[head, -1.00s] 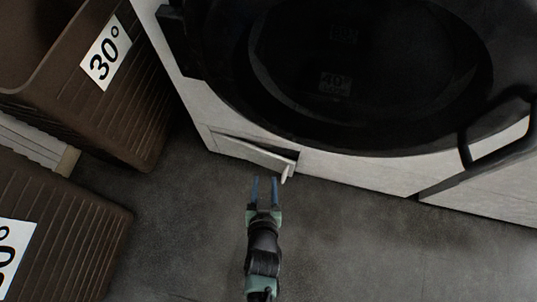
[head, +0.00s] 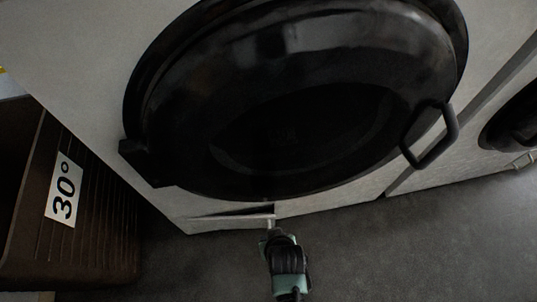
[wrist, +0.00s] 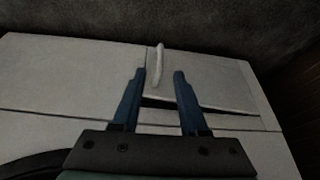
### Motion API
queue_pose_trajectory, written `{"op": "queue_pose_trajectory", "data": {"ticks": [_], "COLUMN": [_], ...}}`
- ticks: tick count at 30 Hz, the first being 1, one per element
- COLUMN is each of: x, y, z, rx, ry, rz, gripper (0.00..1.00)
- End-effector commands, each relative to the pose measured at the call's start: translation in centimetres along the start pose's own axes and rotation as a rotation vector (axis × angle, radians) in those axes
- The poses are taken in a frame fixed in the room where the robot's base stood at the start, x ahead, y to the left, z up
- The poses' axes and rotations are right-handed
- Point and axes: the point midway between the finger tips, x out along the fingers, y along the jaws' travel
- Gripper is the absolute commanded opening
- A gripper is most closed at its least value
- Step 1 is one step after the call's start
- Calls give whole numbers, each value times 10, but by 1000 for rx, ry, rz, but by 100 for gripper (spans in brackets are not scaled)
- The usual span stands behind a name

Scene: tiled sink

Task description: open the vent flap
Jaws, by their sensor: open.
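The vent flap (head: 232,218) is a small pale panel low on the front of the white washing machine. It stands ajar, with a dark gap along one edge. In the wrist view the flap (wrist: 215,85) carries a thin pale handle (wrist: 160,62) at one end. My gripper (wrist: 159,76) is open, with its two blue fingers on either side of the handle's line. I cannot tell whether a finger touches the handle or flap. In the head view my gripper (head: 271,232) is at the flap's right end, its fingertips mostly hidden.
The machine's large round black door (head: 300,110) is above the flap, with a black handle (head: 432,135) on its right. A brown basket (head: 95,215) marked 30° stands to the left. Another machine is at the right. The grey floor (head: 400,250) in front is clear.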

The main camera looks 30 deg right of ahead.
Motion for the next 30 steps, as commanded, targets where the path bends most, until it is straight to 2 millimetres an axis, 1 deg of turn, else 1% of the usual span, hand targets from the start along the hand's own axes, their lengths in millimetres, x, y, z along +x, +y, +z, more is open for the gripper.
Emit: {"op": "queue_pose_trajectory", "data": {"ticks": [1,3,9,12,18,28,29,30], "x": [17,30,61,73,84,85,85,85], "y": [0,0,0,0,0,0,0,0], "z": [2,2,2,1,0,0,0,0], "rx": [0,0,-1,-1,0,-1,-1,-1], "ry": [1,1,2,2,1,1,1,1], "rz": [0,0,0,0,0,0,0,0], "gripper": [44,44,44,44,44,44,40,33]}}
